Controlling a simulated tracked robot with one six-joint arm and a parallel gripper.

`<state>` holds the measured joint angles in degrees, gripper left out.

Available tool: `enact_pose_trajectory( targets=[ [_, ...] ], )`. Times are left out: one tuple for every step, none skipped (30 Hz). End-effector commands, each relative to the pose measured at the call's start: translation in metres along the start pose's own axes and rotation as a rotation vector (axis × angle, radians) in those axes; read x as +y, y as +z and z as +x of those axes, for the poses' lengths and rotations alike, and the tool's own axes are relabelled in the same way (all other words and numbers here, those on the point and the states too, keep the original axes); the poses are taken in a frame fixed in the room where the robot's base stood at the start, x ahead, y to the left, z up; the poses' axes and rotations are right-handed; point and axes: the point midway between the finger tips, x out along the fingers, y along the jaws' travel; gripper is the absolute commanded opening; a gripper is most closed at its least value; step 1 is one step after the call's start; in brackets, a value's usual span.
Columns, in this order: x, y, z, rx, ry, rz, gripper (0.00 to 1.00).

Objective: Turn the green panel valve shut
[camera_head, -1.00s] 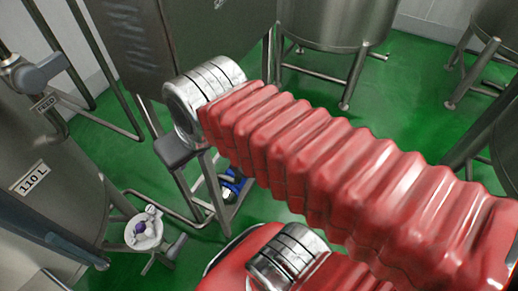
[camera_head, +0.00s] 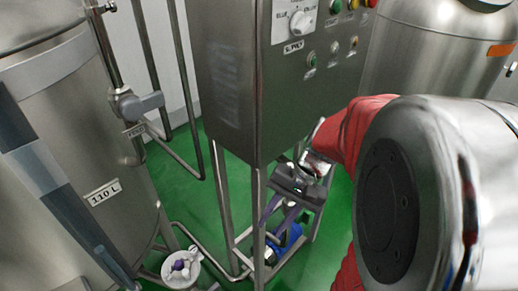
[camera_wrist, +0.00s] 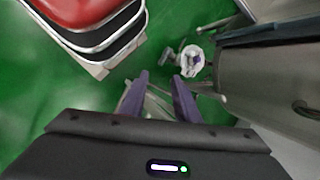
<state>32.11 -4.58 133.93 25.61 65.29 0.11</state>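The steel control panel (camera_head: 229,75) stands upright in the middle of the head view. I cannot tell which of these, if any, is the green panel valve. My gripper (camera_head: 277,216) is below and in front of the panel, pointing down, with its purple fingers partly against the frame behind. In the wrist view my gripper (camera_wrist: 160,76) is open with nothing between its fingers. The panel face is not clearly seen there.
A steel tank labelled 110 L (camera_head: 100,193) stands at the left with a grey-handled valve (camera_head: 138,104) on its pipe. A white fitting with a purple part (camera_head: 181,268) is low beside it. A blue pump (camera_head: 287,242) sits under the panel. Another tank (camera_head: 415,60) stands behind.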

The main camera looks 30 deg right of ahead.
Motion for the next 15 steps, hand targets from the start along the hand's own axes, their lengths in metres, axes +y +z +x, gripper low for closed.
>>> enact_pose_trajectory(
  targets=[
    [0.006,-0.007,0.003,-0.03,-0.027,0.054,0.29],
    [0.009,-0.011,0.005,-0.045,-0.043,0.083,0.29],
    [0.012,-0.015,0.007,-0.066,-0.065,0.12,0.29],
    [0.015,-0.018,0.008,-0.082,-0.083,0.148,0.29],
    [0.017,-0.022,0.01,-0.096,-0.101,0.176,0.29],
    [0.021,-0.027,0.012,-0.116,-0.125,0.213,0.29],
    [0.024,-0.03,0.013,-0.13,-0.144,0.241,0.29],
    [0.026,-0.034,0.014,-0.145,-0.163,0.268,0.29],
    [0.03,-0.039,0.016,-0.163,-0.189,0.305,0.29],
    [0.034,-0.043,0.018,-0.177,-0.209,0.333,0.29],
    [0.036,-0.046,0.019,-0.191,-0.23,0.359,0.29],
    [0.041,-0.051,0.02,-0.208,-0.258,0.395,0.29],
    [0.044,-0.055,0.021,-0.221,-0.279,0.422,0.29],
    [0.048,-0.059,0.023,-0.234,-0.301,0.449,0.29],
    [0.052,-0.064,0.024,-0.252,-0.331,0.484,0.29]
  ],
)
